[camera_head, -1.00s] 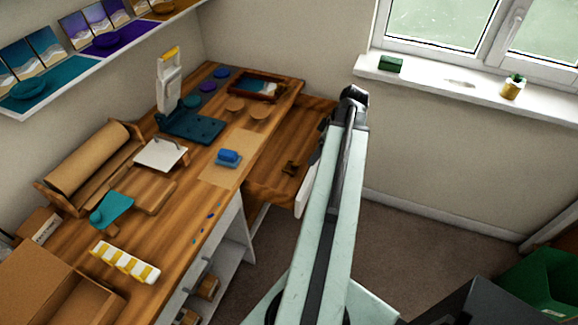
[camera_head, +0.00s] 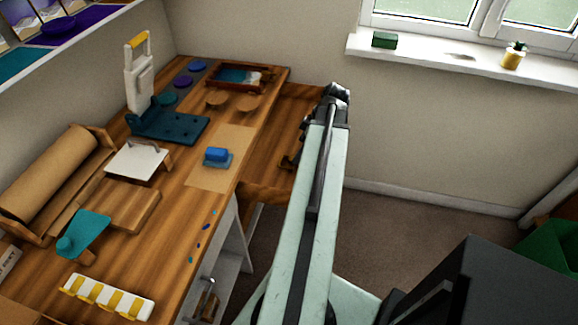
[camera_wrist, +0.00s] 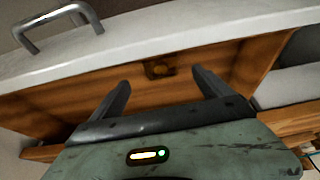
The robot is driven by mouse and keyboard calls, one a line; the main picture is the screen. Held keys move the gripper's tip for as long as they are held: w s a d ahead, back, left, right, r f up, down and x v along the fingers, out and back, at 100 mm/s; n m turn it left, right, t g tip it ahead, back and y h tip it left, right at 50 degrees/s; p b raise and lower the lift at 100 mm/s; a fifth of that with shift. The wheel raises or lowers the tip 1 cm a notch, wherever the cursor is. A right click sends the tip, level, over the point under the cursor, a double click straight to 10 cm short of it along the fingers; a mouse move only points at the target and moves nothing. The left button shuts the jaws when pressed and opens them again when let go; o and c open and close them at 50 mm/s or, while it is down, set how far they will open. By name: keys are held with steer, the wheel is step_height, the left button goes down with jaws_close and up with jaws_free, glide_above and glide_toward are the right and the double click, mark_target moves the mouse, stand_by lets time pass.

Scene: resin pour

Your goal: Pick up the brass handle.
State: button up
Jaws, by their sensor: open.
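The brass handle appears as a small dark brass-brown piece (camera_wrist: 159,68) in the wrist view. It lies in an open wooden drawer (camera_wrist: 85,103), beyond my fingertips and roughly between them in the picture. In the head view a dark brown piece (camera_head: 290,161) shows in the same drawer (camera_head: 262,185), just left of my arm; its shape is hard to make out. My gripper (camera_wrist: 160,80) is open with nothing between its fingers, and it points into the drawer. Contact with the piece does not show. In the head view my arm hides the fingers and part of the drawer.
The drawer's white front (camera_wrist: 185,32) with a grey pull (camera_wrist: 62,22) borders the space near my fingers. The workbench (camera_head: 140,240) to the left holds a blue block (camera_head: 216,155), a teal press base (camera_head: 168,122) and a paper roll (camera_head: 50,170).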

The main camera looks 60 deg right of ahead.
mark_target(292, 158)
steer(key=b+x, duration=0.5)
steer(key=x, duration=0.2)
steer(key=shift+a, duration=0.1)
steer(key=shift+r, duration=0.25)
steer(key=c, duration=1.8)
step_height(292, 158, up, 10)
steer(key=p, duration=1)
steer(key=shift+r, duration=0.1)
